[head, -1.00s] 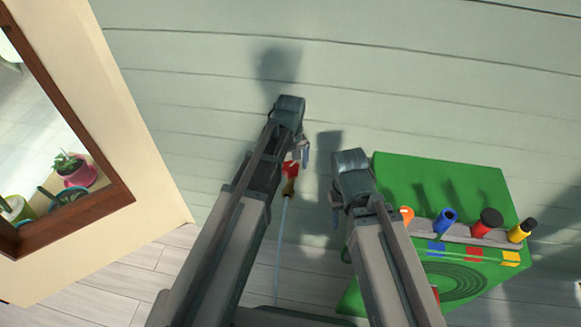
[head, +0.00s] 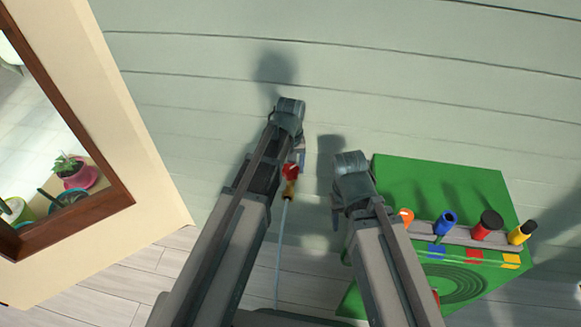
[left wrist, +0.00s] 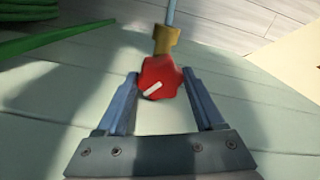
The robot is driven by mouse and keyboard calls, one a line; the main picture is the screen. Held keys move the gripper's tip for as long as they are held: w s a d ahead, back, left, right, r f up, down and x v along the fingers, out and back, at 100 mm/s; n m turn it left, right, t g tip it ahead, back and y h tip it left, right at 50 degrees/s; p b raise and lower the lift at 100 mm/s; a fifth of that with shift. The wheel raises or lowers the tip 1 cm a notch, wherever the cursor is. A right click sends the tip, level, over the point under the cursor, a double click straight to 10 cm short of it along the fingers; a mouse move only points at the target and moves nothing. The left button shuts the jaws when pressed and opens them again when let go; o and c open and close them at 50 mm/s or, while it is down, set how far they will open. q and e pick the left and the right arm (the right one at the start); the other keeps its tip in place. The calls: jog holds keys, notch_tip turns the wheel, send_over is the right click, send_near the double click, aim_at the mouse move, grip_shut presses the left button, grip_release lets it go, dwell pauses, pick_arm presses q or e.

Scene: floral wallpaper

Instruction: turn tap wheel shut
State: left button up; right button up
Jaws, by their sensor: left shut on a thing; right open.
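The red tap wheel (head: 290,171) is on the wall, partly covered by my left arm in the head view. In the left wrist view the wheel (left wrist: 161,80) shows a white mark lying aslant. My left gripper (left wrist: 160,74) is shut on it, one finger on each side. The brass tap body (left wrist: 166,40) is beyond the wheel, and a thin stream of water (head: 281,245) runs from it towards the floor. My right gripper (head: 336,215) is open and empty, right of the tap; its fingers are mostly hidden.
A green box (head: 430,185) with a rack of coloured tools stands to the right, close to my right arm. A wood-framed opening (head: 115,200) with potted plants is at the left. The wall above the tap is clear.

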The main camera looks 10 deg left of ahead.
pick_arm(q)
jog(key=m, duration=0.6)
jog(key=shift+a, duration=0.1)
jog(key=m, duration=0.5)
jog(key=shift+m, duration=0.4)
jog(key=m, duration=1)
jog(key=shift+w+a+m, duration=0.1)
jog(key=shift+m, duration=0.3)
jog(key=o, duration=1.4)
jog(key=shift+w, duration=0.1)
